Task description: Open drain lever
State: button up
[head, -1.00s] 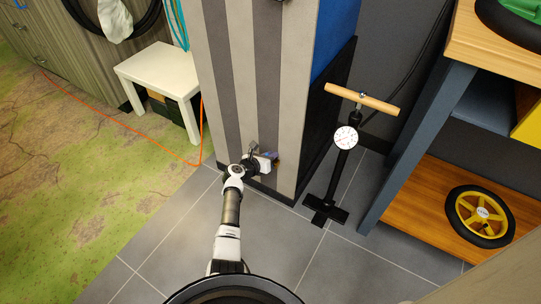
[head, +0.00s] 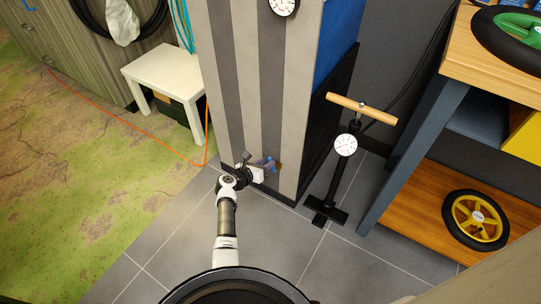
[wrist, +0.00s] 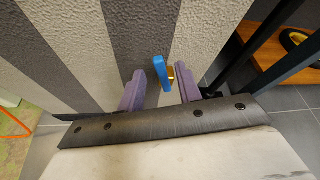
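The drain lever is a small blue handle (wrist: 163,73) on a brass fitting (wrist: 171,74), low on the striped column. In the wrist view it stands upright between the two purple fingers of my gripper (wrist: 159,71), with gaps showing on both sides. My gripper is open and nothing is clamped. In the head view my gripper (head: 264,164) is close to the column's foot, near its right edge. The lever is small and partly hidden there, so contact cannot be told from that view.
The striped column (head: 258,90) stands right in front. A floor pump (head: 345,165) with a wooden handle stands to the right, beside a wooden shelf unit (head: 430,210) holding a wheel (head: 475,220). A white stool (head: 165,75) is at left. The grey tiled floor (head: 170,245) nearby is clear.

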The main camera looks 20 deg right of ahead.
jog(key=p+v, duration=0.5)
jog(key=v, duration=0.3)
jog(key=shift+a, duration=0.1)
